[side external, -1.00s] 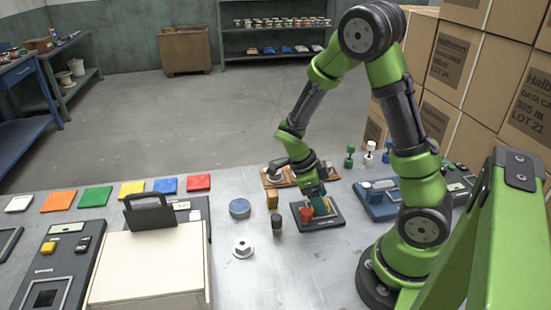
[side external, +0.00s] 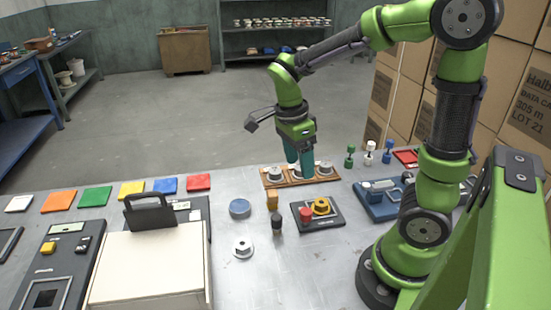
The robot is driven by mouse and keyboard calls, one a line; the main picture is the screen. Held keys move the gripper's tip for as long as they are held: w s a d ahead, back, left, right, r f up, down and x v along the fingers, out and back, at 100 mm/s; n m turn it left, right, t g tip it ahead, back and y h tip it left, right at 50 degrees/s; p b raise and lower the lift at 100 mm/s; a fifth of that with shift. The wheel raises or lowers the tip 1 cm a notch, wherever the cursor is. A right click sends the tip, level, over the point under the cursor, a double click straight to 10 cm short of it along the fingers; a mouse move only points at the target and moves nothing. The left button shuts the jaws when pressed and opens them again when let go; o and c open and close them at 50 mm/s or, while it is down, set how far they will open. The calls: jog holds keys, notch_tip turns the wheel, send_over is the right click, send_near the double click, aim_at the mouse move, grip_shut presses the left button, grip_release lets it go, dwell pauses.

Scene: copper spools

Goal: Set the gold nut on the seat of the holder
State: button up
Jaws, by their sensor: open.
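The gold nut (side external: 321,205) rests on the right part of a dark, flat holder (side external: 326,223), beside a red cylinder (side external: 305,215). It looks flat, with a dark opening in its middle; the seat under it is hidden. My gripper (side external: 299,174) is open, with teal fingers pointing down. It is behind the holder, in front of or over the wooden board, and apart from the gold nut. Nothing shows between its fingers.
A wooden board (side external: 266,181) with silver flanged pieces (side external: 275,172) is by my fingertips. A small dark cylinder (side external: 277,225), an orange block (side external: 272,200), a blue round tin (side external: 239,208) and a silver flanged nut (side external: 243,246) stand left of the holder. A blue device (side external: 376,206) stands right.

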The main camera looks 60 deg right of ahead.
jog(key=s+a+r+n+t+y, duration=0.2)
jog(key=a+r+n+t, duration=0.6)
jog(key=n, duration=1.2)
jog(key=shift+s+a+r+t+y, duration=0.15)
jog(key=shift+s+a+t+y, duration=0.25)
jog(key=shift+s, duration=0.65)
jog(key=shift+c, duration=0.4)
